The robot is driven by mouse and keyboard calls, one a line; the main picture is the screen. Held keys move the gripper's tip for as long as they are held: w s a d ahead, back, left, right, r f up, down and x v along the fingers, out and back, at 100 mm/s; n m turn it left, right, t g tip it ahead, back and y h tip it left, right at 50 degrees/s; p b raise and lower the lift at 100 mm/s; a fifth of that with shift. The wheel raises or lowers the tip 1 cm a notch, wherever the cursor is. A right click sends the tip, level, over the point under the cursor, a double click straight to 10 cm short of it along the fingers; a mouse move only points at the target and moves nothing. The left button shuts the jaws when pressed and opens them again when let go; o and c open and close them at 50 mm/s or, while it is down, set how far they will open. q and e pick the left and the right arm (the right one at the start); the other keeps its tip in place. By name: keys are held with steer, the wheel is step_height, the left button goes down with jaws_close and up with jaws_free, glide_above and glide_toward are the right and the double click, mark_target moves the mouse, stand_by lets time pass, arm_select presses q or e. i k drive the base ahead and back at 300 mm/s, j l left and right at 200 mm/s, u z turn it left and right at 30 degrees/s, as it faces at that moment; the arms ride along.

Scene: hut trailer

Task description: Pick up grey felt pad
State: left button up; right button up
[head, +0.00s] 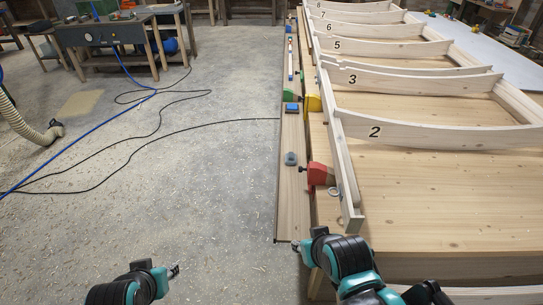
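A small grey-blue piece (290,159) lies on the narrow wooden ledge along the left side of the workbench. It is the only greyish item I see there, but it is too small to tell for sure that it is the felt pad. My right gripper (297,246) is at the near end of this ledge, below the piece in the picture and apart from it. My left gripper (174,271) is over the concrete floor, away from the bench. Both grippers are small in view, and their finger opening is unclear. I see nothing held in either.
A blue block (291,108) lies farther up the ledge. A blue hose (95,137) and black cables cross the floor at left.

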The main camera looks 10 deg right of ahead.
mark_target(291, 157)
steer(key=i+j, duration=0.8)
steer(key=i+l, duration=0.3)
steer(key=i, duration=0.25)
steer(key=i+l, duration=0.3)
steer(key=i, duration=0.2)
steer(key=j+u, duration=0.05)
